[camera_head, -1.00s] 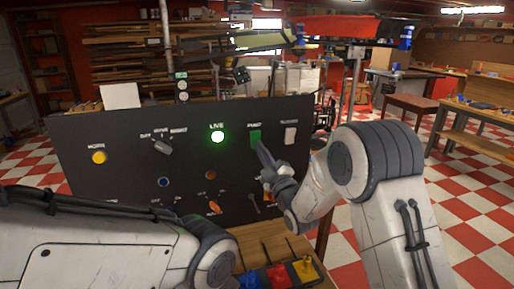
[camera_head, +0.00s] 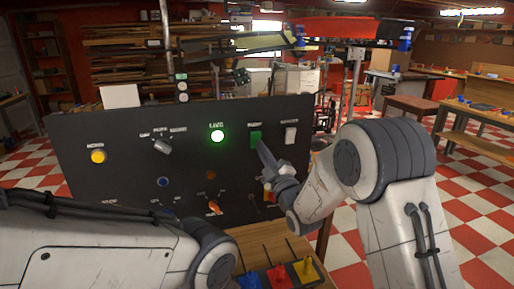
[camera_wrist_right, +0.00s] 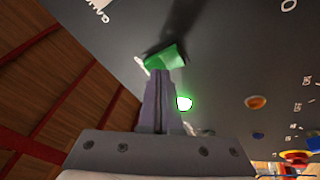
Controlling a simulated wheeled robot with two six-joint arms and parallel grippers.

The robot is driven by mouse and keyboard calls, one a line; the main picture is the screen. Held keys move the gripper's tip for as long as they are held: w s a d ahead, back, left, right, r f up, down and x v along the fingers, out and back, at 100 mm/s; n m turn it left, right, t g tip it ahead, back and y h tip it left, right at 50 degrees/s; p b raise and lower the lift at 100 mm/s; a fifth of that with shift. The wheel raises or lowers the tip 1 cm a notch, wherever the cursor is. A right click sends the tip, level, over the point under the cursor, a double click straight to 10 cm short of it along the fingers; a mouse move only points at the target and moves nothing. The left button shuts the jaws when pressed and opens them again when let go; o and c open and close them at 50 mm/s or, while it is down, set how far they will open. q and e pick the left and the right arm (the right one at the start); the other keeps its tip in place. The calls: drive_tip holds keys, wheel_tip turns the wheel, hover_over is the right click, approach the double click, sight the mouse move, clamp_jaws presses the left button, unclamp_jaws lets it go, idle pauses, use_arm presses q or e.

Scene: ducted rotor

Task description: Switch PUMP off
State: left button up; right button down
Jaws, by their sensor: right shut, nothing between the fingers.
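The PUMP switch is a green rocker (camera_head: 255,139) on the upright black panel (camera_head: 120,180), under its label and right of the lit green LIVE lamp (camera_head: 217,136). My right gripper (camera_head: 261,145) is shut and empty, with its tip at the lower right of the green rocker. In the right wrist view the shut fingers (camera_wrist_right: 162,75) point at the green rocker (camera_wrist_right: 166,55) and overlap its lower edge. I cannot tell for certain whether they touch it. My left arm crosses the lower left, and its gripper does not show.
A white rocker (camera_head: 291,136) sits right of PUMP. A dark rotary knob (camera_head: 162,145), a yellow button (camera_head: 97,156) and an orange knob (camera_head: 214,208) are elsewhere on the panel. Blue, red and yellow pieces (camera_head: 306,270) stand on the wooden bench before it.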

drive_tip(key=shift+s+r, duration=0.1)
drive_tip(key=shift+s, duration=0.05)
drive_tip(key=shift+d, duration=0.1)
drive_tip(key=s, duration=0.1)
drive_tip(key=s+d+r, duration=0.1)
drive_tip(key=s, duration=0.1)
drive_tip(key=s+r, duration=0.1)
drive_tip(key=shift+s+d+b, duration=0.15)
drive_tip(key=shift+s+b, duration=0.05)
drive_tip(key=shift+b, duration=0.2)
